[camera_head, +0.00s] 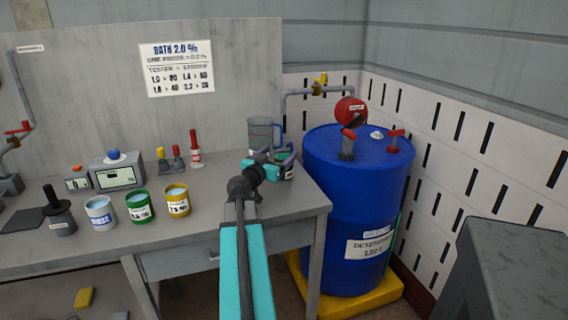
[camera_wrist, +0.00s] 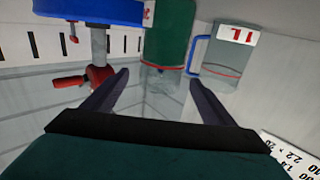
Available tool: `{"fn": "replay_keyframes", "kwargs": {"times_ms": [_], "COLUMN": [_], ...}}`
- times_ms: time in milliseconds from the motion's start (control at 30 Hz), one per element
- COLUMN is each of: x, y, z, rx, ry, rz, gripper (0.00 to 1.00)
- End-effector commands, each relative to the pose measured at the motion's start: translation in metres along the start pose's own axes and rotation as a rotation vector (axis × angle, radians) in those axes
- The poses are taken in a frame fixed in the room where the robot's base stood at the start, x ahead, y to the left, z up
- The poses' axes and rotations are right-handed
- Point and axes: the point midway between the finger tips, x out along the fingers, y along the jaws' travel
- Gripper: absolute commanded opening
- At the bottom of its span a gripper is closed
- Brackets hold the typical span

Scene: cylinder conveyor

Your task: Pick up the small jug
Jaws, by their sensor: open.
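A clear jug with a blue handle (camera_head: 261,131) stands at the right end of the bench. In the wrist view, which looks upside down, it shows marked 1L (camera_wrist: 228,58), beyond the right finger. A smaller green vessel with a clear end (camera_wrist: 170,35), likely the small jug, lies ahead between and beyond the fingertips. In the head view it is mostly hidden behind my gripper (camera_head: 287,161); a little green and white shows. My gripper (camera_wrist: 158,79) is open, with nothing seen clasped between its fingers. I cannot tell the exact gap to the vessel.
A blue drum (camera_head: 350,220) with red valves stands on a yellow base right of the bench (camera_head: 225,215). White, green and yellow tins (camera_head: 139,207) and a small red-topped bottle (camera_head: 195,150) stand left of my arm. A grey box (camera_head: 515,265) is at lower right.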

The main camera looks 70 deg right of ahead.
Motion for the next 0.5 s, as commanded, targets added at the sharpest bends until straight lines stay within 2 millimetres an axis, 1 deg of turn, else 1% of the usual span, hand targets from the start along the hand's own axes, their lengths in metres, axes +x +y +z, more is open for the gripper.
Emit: {"fn": "replay_keyframes", "kwargs": {"times_ms": [333, 500], "x": [0.0010, 0.0078], "y": [0.0002, -0.0003], "z": [-0.0004, -0.0022], "rx": [0.000, -0.001], "ry": [0.000, 0.000], "rz": [0.000, 0.000], "gripper": [0.78, 0.78]}}
